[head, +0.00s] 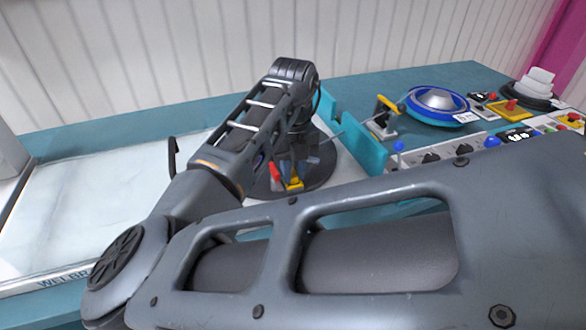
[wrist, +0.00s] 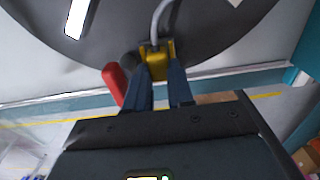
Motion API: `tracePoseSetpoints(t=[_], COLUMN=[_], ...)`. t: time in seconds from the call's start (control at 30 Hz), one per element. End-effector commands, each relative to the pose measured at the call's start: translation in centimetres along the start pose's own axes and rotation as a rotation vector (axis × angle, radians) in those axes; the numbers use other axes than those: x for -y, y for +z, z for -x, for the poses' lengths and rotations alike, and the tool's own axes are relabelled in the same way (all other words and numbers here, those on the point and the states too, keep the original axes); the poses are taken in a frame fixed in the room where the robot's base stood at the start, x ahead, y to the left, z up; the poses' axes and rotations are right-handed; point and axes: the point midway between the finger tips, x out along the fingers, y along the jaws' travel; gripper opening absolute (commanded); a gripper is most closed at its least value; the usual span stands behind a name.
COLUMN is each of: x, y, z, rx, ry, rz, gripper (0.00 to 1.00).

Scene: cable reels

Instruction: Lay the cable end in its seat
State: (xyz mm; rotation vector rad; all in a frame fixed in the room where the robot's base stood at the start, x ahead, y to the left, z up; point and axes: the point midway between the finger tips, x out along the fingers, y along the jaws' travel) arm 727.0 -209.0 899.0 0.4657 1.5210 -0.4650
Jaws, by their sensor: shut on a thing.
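My gripper (wrist: 161,74) has its two dark blue fingers close together at a yellow U-shaped seat (wrist: 155,56). A grey cable (wrist: 161,18) runs down into the seat between its raised sides. My gripper is shut on the cable end, though the fingertips and seat hide the grip itself. A red lever (wrist: 114,83) stands just left of the fingers. In the head view the yellow seat (head: 294,183) and red lever (head: 275,173) stand on a dark round reel disc (head: 322,172), partly behind my arm. I cannot tell whether the cable end rests fully in the seat.
A teal upright plate (head: 362,145) stands right of the disc. A pale flat surface (head: 80,205) lies clear at the left.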

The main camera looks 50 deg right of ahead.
Motion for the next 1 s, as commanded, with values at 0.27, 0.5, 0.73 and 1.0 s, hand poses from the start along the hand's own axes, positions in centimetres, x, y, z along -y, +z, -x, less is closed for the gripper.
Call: tracePoseSetpoints(t=[0.27,0.5,0.73,1.0], x=[0.0,0.0,0.0,-0.09], y=[0.0,0.0,0.0,0.01], z=[-0.22,-0.21,-0.21,-0.22], rx=[0.0,0.0,0.0,0.0], ry=[0.0,0.0,0.0,0.002], rz=[0.0,0.0,0.0,0.002], gripper=[0.0,0.23,0.45,0.52])
